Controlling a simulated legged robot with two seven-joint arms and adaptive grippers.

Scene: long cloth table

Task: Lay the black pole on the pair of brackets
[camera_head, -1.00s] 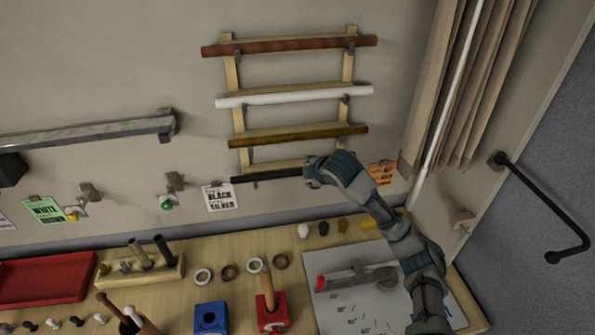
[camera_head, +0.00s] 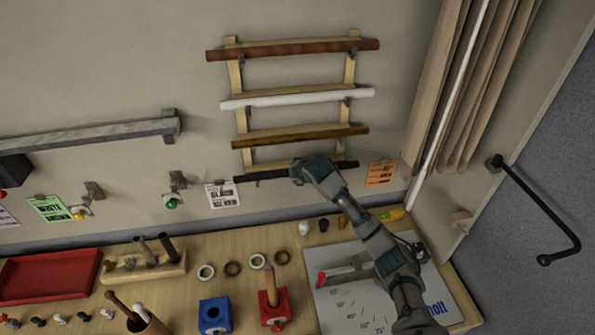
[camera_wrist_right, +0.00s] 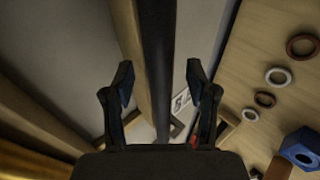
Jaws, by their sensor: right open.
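The black pole (camera_head: 262,177) lies on the lowest tier of the wooden wall rack (camera_head: 237,75). Both its ends show in the head view, and its middle is hidden by my right gripper (camera_head: 298,172). My right gripper is open at the pole. In the right wrist view the pole (camera_wrist_right: 157,45) runs between the spread fingers (camera_wrist_right: 160,78), without clear contact. Two small metal brackets stick out from the wall left of the rack, one near a yellow knob (camera_head: 93,192) and one near a green knob (camera_head: 178,180). Neither holds a pole. My left gripper is out of view.
Brown, white and dark gold poles lie on higher rack tiers. A silver rail (camera_head: 90,134) hangs on the wall left. Below, the wooden table (camera_head: 165,290) holds a red tray (camera_head: 50,272), rings, blue and red blocks. Curtains (camera_head: 450,90) hang right of the rack.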

